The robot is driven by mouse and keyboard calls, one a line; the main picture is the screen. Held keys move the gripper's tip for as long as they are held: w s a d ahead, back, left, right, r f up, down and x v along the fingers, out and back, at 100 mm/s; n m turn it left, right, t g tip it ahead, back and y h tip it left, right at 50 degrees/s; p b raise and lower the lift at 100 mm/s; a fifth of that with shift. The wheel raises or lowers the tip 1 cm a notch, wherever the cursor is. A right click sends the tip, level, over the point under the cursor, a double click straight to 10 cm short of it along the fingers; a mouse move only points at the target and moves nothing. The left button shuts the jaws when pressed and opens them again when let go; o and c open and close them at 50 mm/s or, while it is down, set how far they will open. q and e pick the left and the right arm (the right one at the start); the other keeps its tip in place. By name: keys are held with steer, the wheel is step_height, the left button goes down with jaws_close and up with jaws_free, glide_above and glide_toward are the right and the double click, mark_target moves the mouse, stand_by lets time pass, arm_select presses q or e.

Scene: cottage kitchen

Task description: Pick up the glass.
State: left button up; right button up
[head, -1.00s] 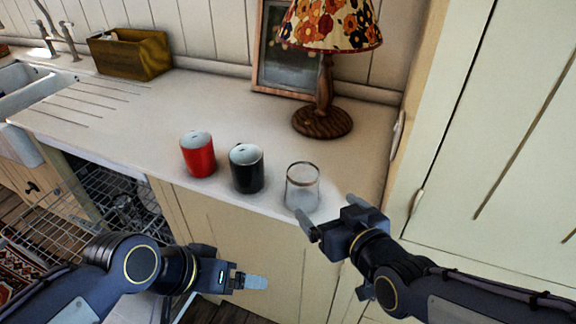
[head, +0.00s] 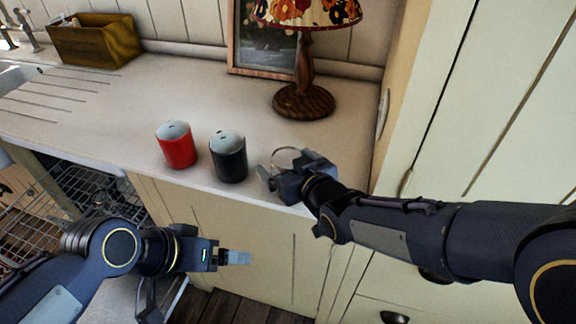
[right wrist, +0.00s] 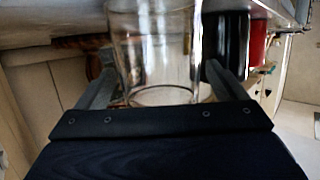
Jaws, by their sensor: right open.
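The clear glass (head: 291,151) stands at the counter's front edge, mostly hidden behind my right gripper (head: 284,165) in the head view; its rim shows. In the right wrist view the glass (right wrist: 155,45) is between the two spread fingers of my right gripper (right wrist: 157,72). The jaws are open, one finger on each side of it. I cannot tell whether either finger touches it. My left gripper (head: 236,258) hangs in front of the cabinet, away from the glass. Its fingers show side-on, so I cannot tell their opening.
A lamp (head: 304,98) and a picture frame (head: 262,40) stand behind. A tall cabinet (head: 470,110) bounds the right.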

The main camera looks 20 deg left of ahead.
steer(key=c, duration=1.2)
steer(key=shift+c, duration=0.2)
steer(key=shift+r, duration=0.1)
